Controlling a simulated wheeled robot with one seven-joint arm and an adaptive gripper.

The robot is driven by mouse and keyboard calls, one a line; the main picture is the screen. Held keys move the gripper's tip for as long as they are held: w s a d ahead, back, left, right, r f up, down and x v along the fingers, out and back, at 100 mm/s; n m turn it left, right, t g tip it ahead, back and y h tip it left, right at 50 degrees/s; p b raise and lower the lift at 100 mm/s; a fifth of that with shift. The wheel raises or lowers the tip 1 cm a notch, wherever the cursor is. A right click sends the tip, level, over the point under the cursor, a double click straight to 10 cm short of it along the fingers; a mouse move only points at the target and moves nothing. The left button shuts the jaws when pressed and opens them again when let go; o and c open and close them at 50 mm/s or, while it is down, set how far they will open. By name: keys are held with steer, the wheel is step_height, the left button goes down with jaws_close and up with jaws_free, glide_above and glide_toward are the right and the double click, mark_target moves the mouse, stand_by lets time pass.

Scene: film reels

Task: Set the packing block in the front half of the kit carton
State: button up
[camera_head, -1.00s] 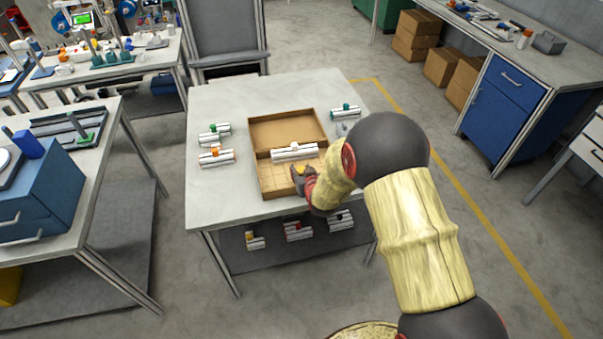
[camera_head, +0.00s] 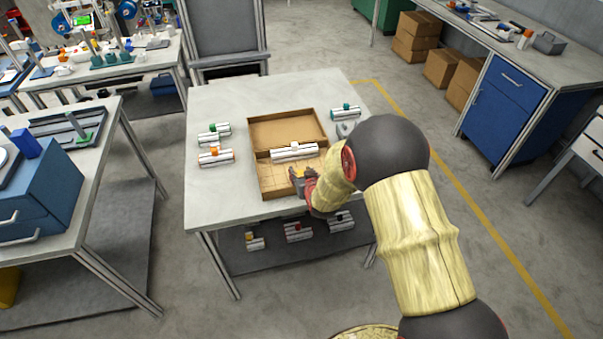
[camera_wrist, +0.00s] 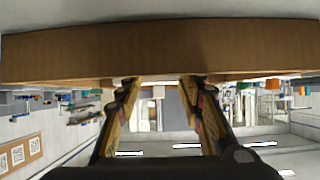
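The open brown kit carton (camera_head: 265,185) lies on the grey table. A low edge splits it into a back half and a front half. A silver-white block with a white knob (camera_head: 293,152), which looks like the packing block, lies across the carton near the middle split. I cannot tell whether it rests fully in the front half. My gripper (camera_head: 302,174) is at the carton's front right, on the near side of the block. In the wrist view, the fingers (camera_wrist: 160,82) stand apart with nothing between them, and a carton wall (camera_wrist: 160,52) spans the top. The block is not visible there.
Similar silver pieces with green (camera_head: 213,133) and orange (camera_head: 215,156) knobs lie left of the carton. One with a teal knob (camera_head: 345,112) lies at the back right. Several more are on the lower shelf (camera_head: 285,257). The table's left front (camera_head: 215,195) is clear.

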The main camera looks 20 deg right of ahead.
steer(key=shift+o, duration=1.1)
steer(key=shift+r, duration=0.1)
steer(key=shift+r+p, duration=0.6)
steer(key=shift+p, duration=0.15)
steer(key=p+v, duration=0.2)
steer(key=v, duration=1)
steer(key=s+r+g, duration=0.2)
steer(key=s+r, duration=0.2)
steer(key=r, duration=0.4)
steer(key=s+r+g, duration=0.1)
steer(key=s+r, duration=0.4)
steer(key=r, duration=0.3)
steer(key=s+r+g, duration=0.1)
steer(key=s+r, duration=0.3)
steer(key=s, duration=0.6)
steer(key=s+r+g, duration=0.2)
steer(key=s+r, duration=0.2)
steer(key=s, duration=0.7)
steer(key=shift+s+r+g, duration=0.2)
steer(key=shift+r+g, duration=0.1)
